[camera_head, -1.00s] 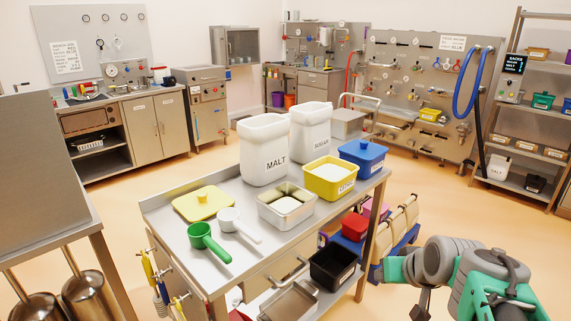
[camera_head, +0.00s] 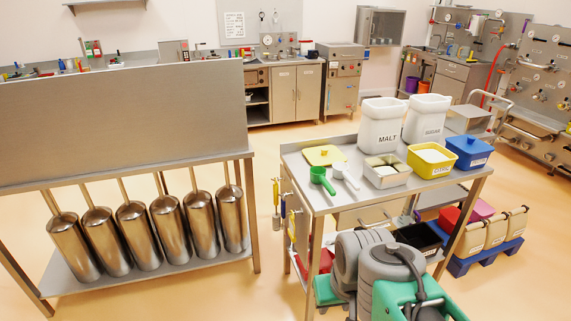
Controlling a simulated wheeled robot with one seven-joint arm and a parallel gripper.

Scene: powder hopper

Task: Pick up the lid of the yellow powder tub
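The yellow lid (camera_head: 324,155) with a small knob lies flat on the steel table (camera_head: 310,204), at its back left. My grey and green arm (camera_head: 385,270) is at the bottom, in front of the table. My gripper's fingers do not show, and nothing is seen touching the lid.
A green scoop (camera_head: 321,179) and a white scoop (camera_head: 344,174) lie just in front of the lid. A steel bench (camera_head: 125,172) stands left, with open floor between.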

